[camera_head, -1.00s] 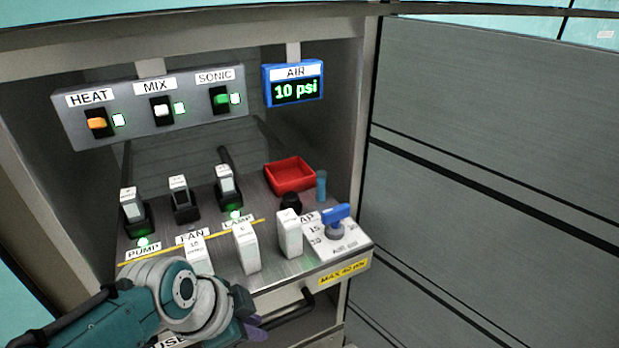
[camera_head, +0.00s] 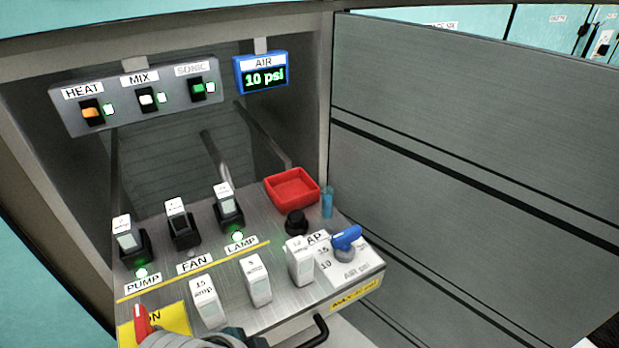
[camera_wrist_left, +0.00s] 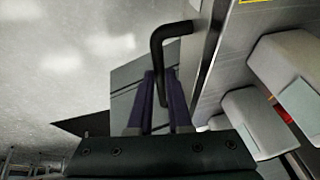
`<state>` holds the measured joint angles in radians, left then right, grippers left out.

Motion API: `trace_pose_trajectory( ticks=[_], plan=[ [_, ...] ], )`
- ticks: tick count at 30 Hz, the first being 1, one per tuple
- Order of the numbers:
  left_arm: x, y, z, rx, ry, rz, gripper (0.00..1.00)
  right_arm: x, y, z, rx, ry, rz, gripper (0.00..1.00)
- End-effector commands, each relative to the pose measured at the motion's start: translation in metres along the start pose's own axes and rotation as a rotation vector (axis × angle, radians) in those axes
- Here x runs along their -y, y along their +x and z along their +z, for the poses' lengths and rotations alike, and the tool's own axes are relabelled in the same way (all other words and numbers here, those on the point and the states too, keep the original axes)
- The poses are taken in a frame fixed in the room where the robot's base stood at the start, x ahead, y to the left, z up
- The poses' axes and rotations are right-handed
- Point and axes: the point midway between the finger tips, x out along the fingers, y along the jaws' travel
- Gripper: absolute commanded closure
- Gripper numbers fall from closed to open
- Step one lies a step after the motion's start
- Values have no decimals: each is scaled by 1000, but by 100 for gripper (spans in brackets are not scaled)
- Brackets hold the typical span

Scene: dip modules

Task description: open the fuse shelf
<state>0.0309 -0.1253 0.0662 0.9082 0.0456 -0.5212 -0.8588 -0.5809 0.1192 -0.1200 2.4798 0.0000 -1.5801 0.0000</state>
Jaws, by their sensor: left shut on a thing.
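The fuse shelf (camera_head: 232,292) is a metal shelf that stands pulled out from the cabinet in the head view. In the head view only part of my left arm shows at the bottom edge, and the fingertips are hidden. My right gripper is not in view.
The shelf carries black fuse holders (camera_head: 183,233), white fuses (camera_head: 207,302), a red tray (camera_head: 291,189), a blue cylinder (camera_head: 327,203), a black knob (camera_head: 296,222) and a blue-handled air valve (camera_head: 346,238). A switch panel (camera_head: 122,117) and air display (camera_head: 263,74) hang above. A grey panel (camera_head: 470,150) stands right.

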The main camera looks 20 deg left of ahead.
Motion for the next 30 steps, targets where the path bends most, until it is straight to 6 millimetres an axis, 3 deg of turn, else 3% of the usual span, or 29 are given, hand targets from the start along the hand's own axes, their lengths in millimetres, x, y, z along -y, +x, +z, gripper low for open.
trace_pose_trajectory(
  ticks=[7, 8, 16, 24, 30],
  plan=[
    [-5, 1, 3, 7, 0, 11, 100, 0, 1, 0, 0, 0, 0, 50],
    [-5, 1, 3, 7, 0, 11, 82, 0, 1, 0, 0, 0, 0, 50],
    [-3, 1, 2, 4, 0, 7, 53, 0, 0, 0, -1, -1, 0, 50],
    [-1, -3, 1, 3, 1, 3, 53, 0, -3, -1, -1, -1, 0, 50],
    [0, -36, -2, 3, 2, 3, 53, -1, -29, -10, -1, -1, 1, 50]
  ],
)
